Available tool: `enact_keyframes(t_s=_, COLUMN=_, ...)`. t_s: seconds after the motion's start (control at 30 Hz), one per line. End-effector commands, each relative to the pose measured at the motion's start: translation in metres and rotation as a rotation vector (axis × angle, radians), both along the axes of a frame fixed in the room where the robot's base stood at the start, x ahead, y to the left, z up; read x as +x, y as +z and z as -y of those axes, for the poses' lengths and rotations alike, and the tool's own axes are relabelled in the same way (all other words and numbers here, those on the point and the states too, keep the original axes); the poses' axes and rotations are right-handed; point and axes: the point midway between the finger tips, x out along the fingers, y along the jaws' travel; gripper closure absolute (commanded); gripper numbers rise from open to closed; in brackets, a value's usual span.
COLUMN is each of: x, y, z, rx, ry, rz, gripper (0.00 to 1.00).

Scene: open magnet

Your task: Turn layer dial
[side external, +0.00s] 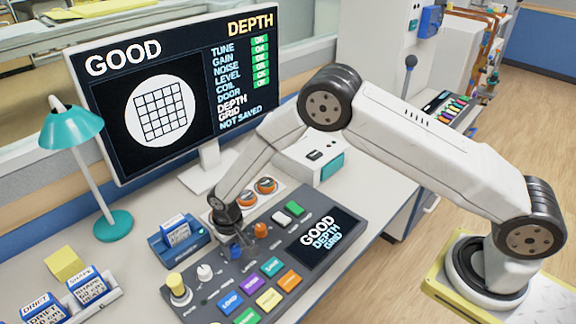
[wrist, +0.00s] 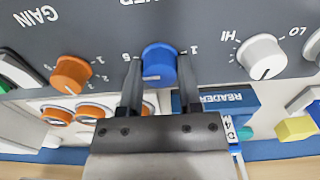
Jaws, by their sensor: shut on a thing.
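The blue layer dial (wrist: 159,66) stands on the dark grey console panel, with part of its printed label and small numbers around it in the wrist view. A pale pointer mark shows on the dial's face. My gripper (wrist: 159,60) is shut on the dial, with one finger on each side of it. In the side external view my gripper (side external: 237,240) reaches down onto the console and mostly hides the dial. The monitor (side external: 165,112) reads GOOD and DEPTH, with "not saved" at the end of its list. The console screen (side external: 324,238) reads GOOD DEPTH GRID.
An orange gain dial (wrist: 71,74) and a white dial (wrist: 262,57) flank the blue one. Coloured buttons (side external: 270,299) lie in front. A blue card reader (side external: 180,238), a teal lamp (side external: 114,225) and a card tray (side external: 88,300) stand to the left.

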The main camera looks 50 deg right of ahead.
Motion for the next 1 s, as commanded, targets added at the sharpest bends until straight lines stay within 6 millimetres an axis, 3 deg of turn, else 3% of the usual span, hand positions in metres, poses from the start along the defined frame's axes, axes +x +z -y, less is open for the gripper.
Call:
enact_keyframes(t_s=0.33, x=-0.0006, y=0.0001, z=0.0, rx=-0.001, ry=-0.17, rz=-0.002, gripper=1.0)
enact_keyframes(t_s=0.83, x=-0.0006, y=0.0, z=0.0, rx=0.0, ry=-0.197, rz=-0.002, gripper=1.0)
enact_keyframes(t_s=0.87, x=-0.0005, y=0.0, z=0.0, rx=0.0, ry=-0.197, rz=-0.002, gripper=0.5)
enact_keyframes(t_s=0.93, x=-0.0005, y=0.0, z=0.0, rx=0.0, ry=-0.197, rz=-0.002, gripper=0.27)
enact_keyframes(t_s=0.97, x=-0.0004, y=0.0, z=0.0, rx=0.0, ry=-0.197, rz=-0.002, gripper=0.2)
enact_keyframes(t_s=1.0, x=-0.0004, y=0.0, z=0.0, rx=0.0, ry=-0.196, rz=-0.001, gripper=0.2)
